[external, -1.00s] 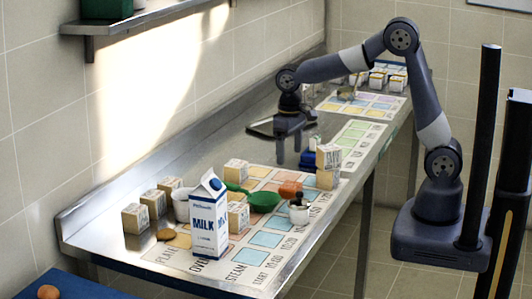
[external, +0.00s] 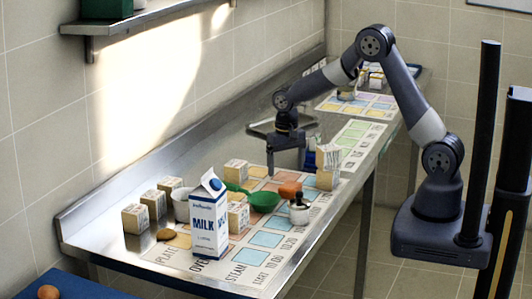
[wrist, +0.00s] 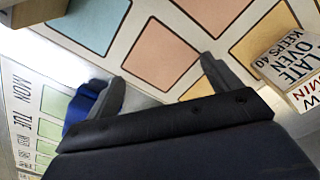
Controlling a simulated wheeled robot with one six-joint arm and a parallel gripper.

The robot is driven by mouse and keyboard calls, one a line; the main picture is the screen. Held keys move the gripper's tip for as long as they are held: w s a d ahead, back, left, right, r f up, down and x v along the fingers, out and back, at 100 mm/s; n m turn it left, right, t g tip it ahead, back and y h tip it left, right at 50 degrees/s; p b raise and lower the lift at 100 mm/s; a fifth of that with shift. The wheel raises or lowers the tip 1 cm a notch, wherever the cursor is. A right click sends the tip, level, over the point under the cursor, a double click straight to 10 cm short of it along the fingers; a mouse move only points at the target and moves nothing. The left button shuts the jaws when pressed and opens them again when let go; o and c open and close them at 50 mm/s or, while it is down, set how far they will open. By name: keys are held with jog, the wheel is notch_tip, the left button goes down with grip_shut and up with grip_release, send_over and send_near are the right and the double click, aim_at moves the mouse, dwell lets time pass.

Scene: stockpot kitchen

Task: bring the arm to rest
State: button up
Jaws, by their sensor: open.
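My gripper (external: 286,168) hangs over the far part of the printed mat on the steel counter, pointing down. In the wrist view my gripper (wrist: 165,82) has its two fingers wide apart with nothing between them. Coloured squares of the mat (wrist: 160,55) show beyond the fingers. A blue object (wrist: 82,105) is partly hidden behind the left finger. A lettered block (wrist: 288,62) is at the right of the wrist view.
Stacked blocks (external: 327,170) stand right of my gripper. A wall shelf (external: 150,18) is upper left.

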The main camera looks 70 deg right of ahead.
jog(key=shift+w, duration=0.1)
jog(key=shift+s+d+r+b, duration=0.1)
jog(key=shift+s+r+b, duration=0.05)
jog(key=shift+r, duration=0.65)
jog(key=shift+s+d+r+b, duration=0.1)
jog(key=shift+r+b, duration=0.1)
jog(key=shift+r, duration=0.65)
jog(key=shift+s+d+r+b, duration=0.1)
jog(key=shift+s+r+b, duration=0.05)
jog(key=shift+r, duration=0.65)
